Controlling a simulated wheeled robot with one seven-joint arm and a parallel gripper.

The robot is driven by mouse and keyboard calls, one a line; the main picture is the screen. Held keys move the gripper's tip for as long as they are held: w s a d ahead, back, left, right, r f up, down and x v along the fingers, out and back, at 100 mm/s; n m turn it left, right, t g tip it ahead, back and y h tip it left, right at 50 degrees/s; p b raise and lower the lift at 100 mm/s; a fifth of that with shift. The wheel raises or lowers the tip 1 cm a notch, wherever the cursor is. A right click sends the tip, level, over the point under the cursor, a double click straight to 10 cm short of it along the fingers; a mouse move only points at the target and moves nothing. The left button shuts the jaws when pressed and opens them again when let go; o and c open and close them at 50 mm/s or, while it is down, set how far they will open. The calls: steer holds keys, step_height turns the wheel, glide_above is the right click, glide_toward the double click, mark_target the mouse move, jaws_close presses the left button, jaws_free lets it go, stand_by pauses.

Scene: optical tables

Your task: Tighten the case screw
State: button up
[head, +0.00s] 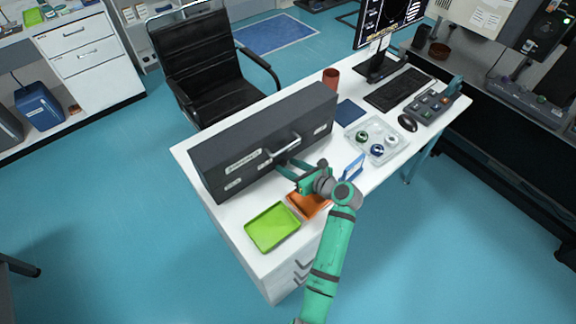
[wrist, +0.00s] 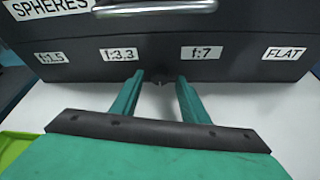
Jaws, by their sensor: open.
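A long dark grey case (head: 225,155) stands on the white desk, with a metal handle (head: 282,149) on its front. In the wrist view the case front (wrist: 150,52) shows labels reading "SPHERES", "f:1.5", "f:3.3", "f:7" and "FLAT". A small dark round knob, which looks like the case screw (wrist: 158,79), is low on the case front between the f:3.3 and f:7 labels. My green gripper (wrist: 160,82) is open, its fingers pointing at the case on either side of the knob. I cannot tell whether they touch it. In the head view my gripper (head: 283,170) is close to the case front.
A green tray (head: 272,228) and an orange tray (head: 308,203) lie in front of the case. A blue upright piece (head: 354,167) and a clear tray of round parts (head: 376,138) are to the right. A keyboard (head: 398,89), mouse (head: 407,122) and red cup (head: 331,77) stand farther back.

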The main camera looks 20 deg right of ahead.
steer(key=shift+w+a+f, duration=0.2)
steer(key=shift+w, duration=0.25)
jaws_close()
steer(key=shift+s+a+n+t+h, duration=0.15)
steer(key=shift+n+t+h, duration=0.1)
steer(key=shift+n+h, duration=0.65)
steer(key=shift+a+n+t+h, duration=0.1)
steer(key=shift+n+t+h, duration=0.15)
steer(key=shift+n+h, duration=0.6)
steer(key=shift+n+y, duration=0.25)
jaws_free()
